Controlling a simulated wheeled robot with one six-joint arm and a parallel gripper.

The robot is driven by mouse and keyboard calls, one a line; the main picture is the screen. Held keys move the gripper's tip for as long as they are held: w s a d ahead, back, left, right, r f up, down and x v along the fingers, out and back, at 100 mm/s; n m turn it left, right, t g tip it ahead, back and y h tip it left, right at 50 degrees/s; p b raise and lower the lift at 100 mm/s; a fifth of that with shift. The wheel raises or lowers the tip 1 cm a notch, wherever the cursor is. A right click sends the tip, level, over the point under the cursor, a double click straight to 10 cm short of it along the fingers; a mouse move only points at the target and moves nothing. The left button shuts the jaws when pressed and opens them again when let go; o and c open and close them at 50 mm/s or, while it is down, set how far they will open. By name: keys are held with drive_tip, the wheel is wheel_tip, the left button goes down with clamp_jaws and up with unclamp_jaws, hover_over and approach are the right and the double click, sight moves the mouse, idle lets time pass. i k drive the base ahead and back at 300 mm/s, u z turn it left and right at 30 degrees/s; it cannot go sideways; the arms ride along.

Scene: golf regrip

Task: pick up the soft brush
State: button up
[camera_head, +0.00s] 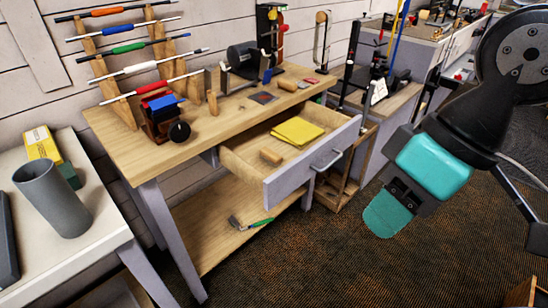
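A small tool with a green handle and greyish head (250,223) lies on the lower shelf of the wooden workbench; it may be the soft brush, but it is too small to be sure. A short tan wooden piece (270,156) lies in the open drawer (312,160), beside a folded yellow cloth (297,131). My gripper (388,214), with teal pads, hangs in the air at the right, apart from the bench and drawer. Its fingers are seen from the side, so the gap between them is hidden. No held object shows.
The drawer juts out above the shelf's right part. The workbench (120,150) carries a rack of golf shafts (135,68), a vise (163,120) and small items. A white table (100,240) with a grey cup (52,198) stands left. Dark carpet (330,265) in front is clear.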

sight(267, 154)
drive_tip(key=z, duration=0.25)
drive_tip(key=i, duration=1.35)
drive_tip(key=u, duration=0.5)
